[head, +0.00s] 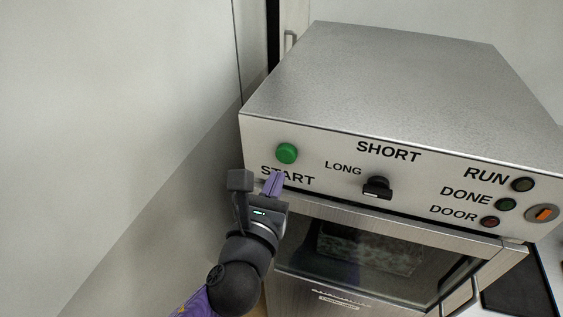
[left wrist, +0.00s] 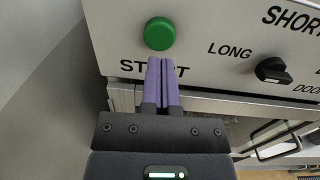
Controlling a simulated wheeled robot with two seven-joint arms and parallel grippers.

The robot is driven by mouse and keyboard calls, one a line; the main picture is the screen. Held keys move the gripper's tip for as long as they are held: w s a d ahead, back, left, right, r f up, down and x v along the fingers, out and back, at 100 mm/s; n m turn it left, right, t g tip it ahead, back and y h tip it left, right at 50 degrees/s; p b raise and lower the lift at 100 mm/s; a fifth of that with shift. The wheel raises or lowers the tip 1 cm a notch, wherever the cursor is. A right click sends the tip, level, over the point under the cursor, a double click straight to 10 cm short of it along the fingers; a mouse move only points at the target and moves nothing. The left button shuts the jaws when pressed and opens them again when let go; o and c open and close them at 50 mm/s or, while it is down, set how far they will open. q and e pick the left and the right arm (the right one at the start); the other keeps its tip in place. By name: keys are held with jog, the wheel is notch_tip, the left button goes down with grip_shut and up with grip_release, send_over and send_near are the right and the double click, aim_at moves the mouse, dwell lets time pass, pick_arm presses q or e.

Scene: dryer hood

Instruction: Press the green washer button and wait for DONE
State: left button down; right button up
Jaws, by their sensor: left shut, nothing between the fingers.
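The green button (head: 287,153) sits above the word START on the washer's front panel (head: 330,145). It shows in the left wrist view (left wrist: 159,33) just beyond my fingertips. My left gripper (head: 273,183) is shut and empty, its purple fingers over the START label, just below the button; a gap shows between fingertips and button in the picture. The DONE lamp (head: 505,205) looks dark green, and the RUN lamp (head: 522,184) looks dark. The DOOR lamp (head: 490,222) is dull red. My right gripper is not in view.
A black knob (head: 377,187) sits between LONG and SHORT, right of the button. An orange switch (head: 542,214) is at the panel's right end. The glass door (head: 350,255) below looks closed. A pale wall (head: 120,110) stands on the left.

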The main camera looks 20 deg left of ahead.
aim_at(285, 157)
pick_arm(q)
jog(key=shift+w, duration=1.95)
